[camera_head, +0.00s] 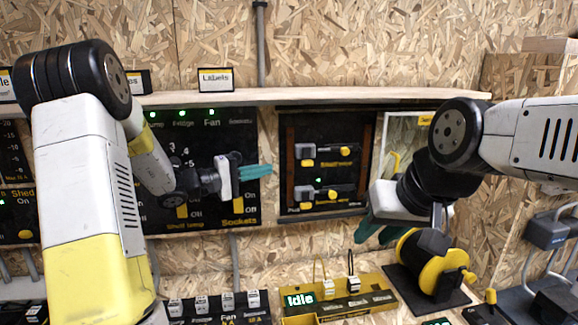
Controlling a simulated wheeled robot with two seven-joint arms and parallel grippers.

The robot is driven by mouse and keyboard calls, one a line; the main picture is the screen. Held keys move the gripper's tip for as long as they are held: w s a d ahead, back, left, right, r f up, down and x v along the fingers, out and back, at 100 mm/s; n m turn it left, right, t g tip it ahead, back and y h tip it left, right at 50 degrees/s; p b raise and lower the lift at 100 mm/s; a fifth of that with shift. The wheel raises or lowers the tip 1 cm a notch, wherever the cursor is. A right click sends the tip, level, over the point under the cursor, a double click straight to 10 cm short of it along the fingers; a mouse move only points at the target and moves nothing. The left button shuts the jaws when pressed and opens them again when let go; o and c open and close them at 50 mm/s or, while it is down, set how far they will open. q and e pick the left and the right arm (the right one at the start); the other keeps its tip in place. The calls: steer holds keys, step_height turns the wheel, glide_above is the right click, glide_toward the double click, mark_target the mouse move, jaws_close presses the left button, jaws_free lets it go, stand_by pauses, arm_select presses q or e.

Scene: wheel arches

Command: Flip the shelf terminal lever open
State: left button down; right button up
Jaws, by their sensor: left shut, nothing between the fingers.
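My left gripper (262,171) has its teal fingers shut and empty. It points right, in front of the black switch panel (190,222) and left of a dark framed board (343,204). That board carries an upper lever (322,151) and a lower lever (325,192), both grey with yellow ends; their small labels are unreadable. A yellow terminal block (338,306) with an "Idle" display and small white and black levers stands below. I cannot tell which lever is the shelf terminal's. My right gripper (377,232) points down-left, above and left of a yellow-black device; its opening is unclear.
A wooden shelf (310,96) with label cards runs along the wall above the panels. The yellow-black device (430,262) sits on a dark base at lower right. More grey lever terminals (226,301) line the bottom. Bare chipboard lies between the panels and the terminal block.

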mark_target(293, 164)
arm_select(q)
steer(key=x, duration=1)
